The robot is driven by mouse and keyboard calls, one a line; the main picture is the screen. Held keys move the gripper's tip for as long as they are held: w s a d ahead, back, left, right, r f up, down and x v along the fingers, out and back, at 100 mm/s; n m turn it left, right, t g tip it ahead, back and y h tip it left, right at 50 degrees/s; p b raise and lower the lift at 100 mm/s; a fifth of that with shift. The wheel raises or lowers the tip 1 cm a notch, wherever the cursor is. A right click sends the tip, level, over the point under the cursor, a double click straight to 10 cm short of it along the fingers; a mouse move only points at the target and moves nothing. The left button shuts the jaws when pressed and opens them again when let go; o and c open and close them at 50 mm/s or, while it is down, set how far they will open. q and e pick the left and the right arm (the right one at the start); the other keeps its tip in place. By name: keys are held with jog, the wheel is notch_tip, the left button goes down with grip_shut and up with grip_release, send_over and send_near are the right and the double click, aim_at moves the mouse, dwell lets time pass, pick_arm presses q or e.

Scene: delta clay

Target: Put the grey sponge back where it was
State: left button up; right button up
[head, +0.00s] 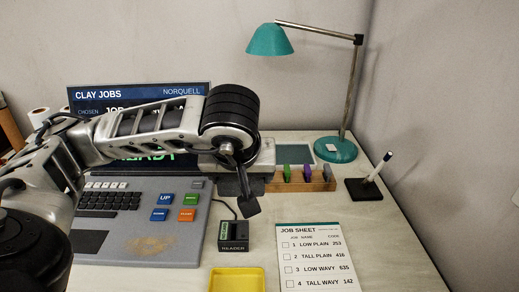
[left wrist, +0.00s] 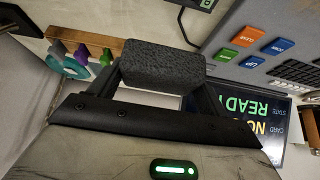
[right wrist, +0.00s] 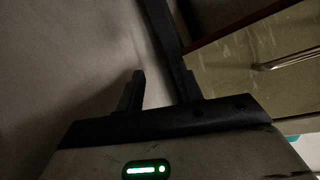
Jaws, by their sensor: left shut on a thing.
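The grey sponge (left wrist: 162,65) is a dark, rough-textured block. In the left wrist view it sits between the two fingers of my left gripper (left wrist: 163,80), which is shut on it. In the head view my left gripper (head: 241,188) is above the desk, behind the card reader and by the left end of the wooden rack; the arm and fingers partly hide the sponge there. My right gripper (right wrist: 160,90) shows only in the right wrist view, with its fingers apart and nothing between them.
A wooden rack (head: 325,185) with coloured pieces stands right of the left gripper. The reader (head: 233,236), keyboard console (head: 110,230), yellow tray (head: 237,281), job sheet (head: 318,258), pen stand (head: 365,189) and teal lamp (head: 335,150) surround it. Some desk at right is clear.

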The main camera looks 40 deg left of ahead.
pick_arm(q)
jog(key=w+a, duration=0.4)
jog(key=w+a+f, duration=0.1)
jog(key=w+a, duration=0.3)
jog(key=w, duration=0.1)
jog(key=w+a+f+b, duration=0.1)
jog(key=w+a, duration=0.3)
jog(key=w, duration=0.1)
jog(key=shift+w+a, duration=0.1)
jog(key=shift+a, duration=0.05)
jog(key=shift+f, duration=0.9)
notch_tip(320, 180, down, 3)
jog(key=shift+r+b, duration=0.2)
jog(key=shift+b, duration=0.3)
jog(key=shift+w+a+f, duration=0.1)
jog(key=shift+f, duration=0.25)
jog(key=shift+r, duration=0.1)
jog(key=o, duration=0.6)
jog(key=shift+f, duration=0.2)
pick_arm(e)
jog(key=shift+g, duration=0.5)
jog(key=f, duration=0.2)
jog(key=a+f, duration=0.1)
jog(key=f, duration=0.1)
jog(key=shift+r, duration=0.1)
